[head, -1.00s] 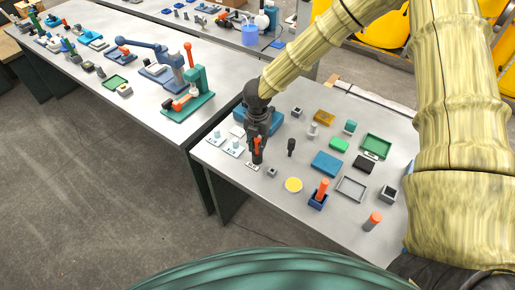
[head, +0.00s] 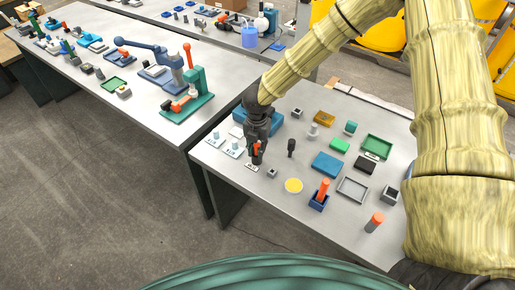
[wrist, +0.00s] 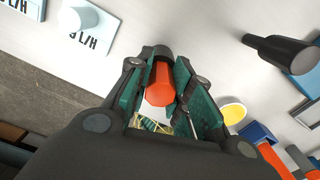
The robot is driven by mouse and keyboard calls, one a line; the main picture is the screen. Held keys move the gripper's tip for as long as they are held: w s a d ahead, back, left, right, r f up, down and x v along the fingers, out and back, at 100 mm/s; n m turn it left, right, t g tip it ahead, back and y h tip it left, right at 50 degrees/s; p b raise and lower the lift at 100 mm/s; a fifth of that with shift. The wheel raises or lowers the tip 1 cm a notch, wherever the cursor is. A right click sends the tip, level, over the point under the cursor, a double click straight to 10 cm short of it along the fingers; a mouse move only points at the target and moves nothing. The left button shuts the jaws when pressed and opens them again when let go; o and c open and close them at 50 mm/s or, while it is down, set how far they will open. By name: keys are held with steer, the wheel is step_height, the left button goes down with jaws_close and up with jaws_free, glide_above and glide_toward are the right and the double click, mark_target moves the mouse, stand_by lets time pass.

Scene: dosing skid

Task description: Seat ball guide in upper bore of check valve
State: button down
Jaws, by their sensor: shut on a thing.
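My gripper (wrist: 158,90) is shut on an orange-red piece (wrist: 160,84), which stands between its green-padded fingers. In the head view the gripper (head: 258,147) points down over the near left of the right-hand table, and the piece shows orange there. A dark round part (wrist: 157,51) is at the far end of the orange piece; whether it is one with it or a separate part beneath I cannot tell. A small white label plate (head: 251,168) lies just beside and below the gripper. I cannot tell for sure which part is the check valve; its bore is not visible.
Two white label plates (head: 233,152) with small pale cylinders stand left of the gripper. A black peg (head: 291,147), a small grey block (head: 272,173), a yellow disc (head: 293,185) and a blue holder with an orange cylinder (head: 320,196) are to the right. Bare table lies between them.

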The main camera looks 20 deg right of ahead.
mark_target(257, 144)
steer(key=c, duration=1.3)
jaws_free()
steer(key=shift+s+f, duration=0.4)
steer(key=shift+f, duration=0.25)
steer(key=shift+w+f, duration=0.15)
steer(key=shift+r, duration=0.2)
steer(key=shift+w+r, duration=0.2)
steer(key=shift+r, duration=0.75)
step_height(257, 144, up, 12)
steer(key=shift+f+b, duration=0.2)
steer(key=shift+b, duration=0.65)
